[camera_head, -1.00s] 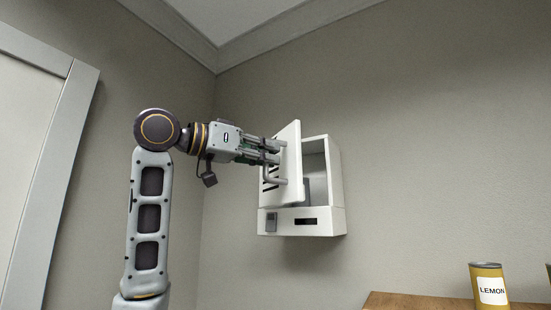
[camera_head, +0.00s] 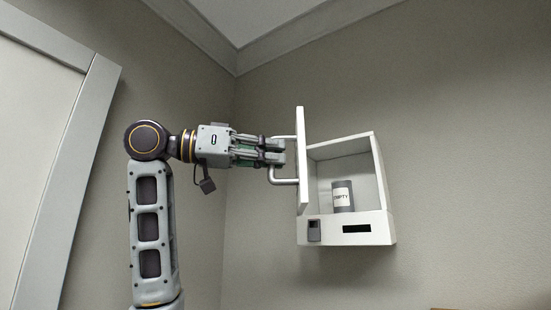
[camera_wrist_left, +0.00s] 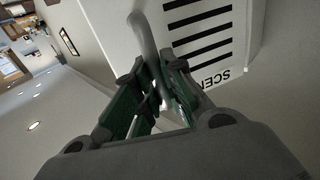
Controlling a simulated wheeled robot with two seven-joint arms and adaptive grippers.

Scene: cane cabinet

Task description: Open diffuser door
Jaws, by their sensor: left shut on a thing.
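The white diffuser box (camera_head: 345,231) hangs on the wall. Its door (camera_head: 301,158) stands swung open, seen nearly edge-on, hinged at the box's left side. A grey bar handle (camera_head: 285,181) sticks out from the door's outer face. My left gripper (camera_head: 280,152) is shut on the handle; the left wrist view also shows its fingers (camera_wrist_left: 157,92) around the handle (camera_wrist_left: 146,38). There the door's outer face shows black slots and printed letters, partly cut off. Inside the open box stands a grey can (camera_head: 343,196) with a label ending in "MPTY". My right gripper is not in view.
A white door frame (camera_head: 66,190) stands at the left. The wall to the right of the box is bare. A sliver of a wooden surface (camera_head: 455,308) shows at the bottom right.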

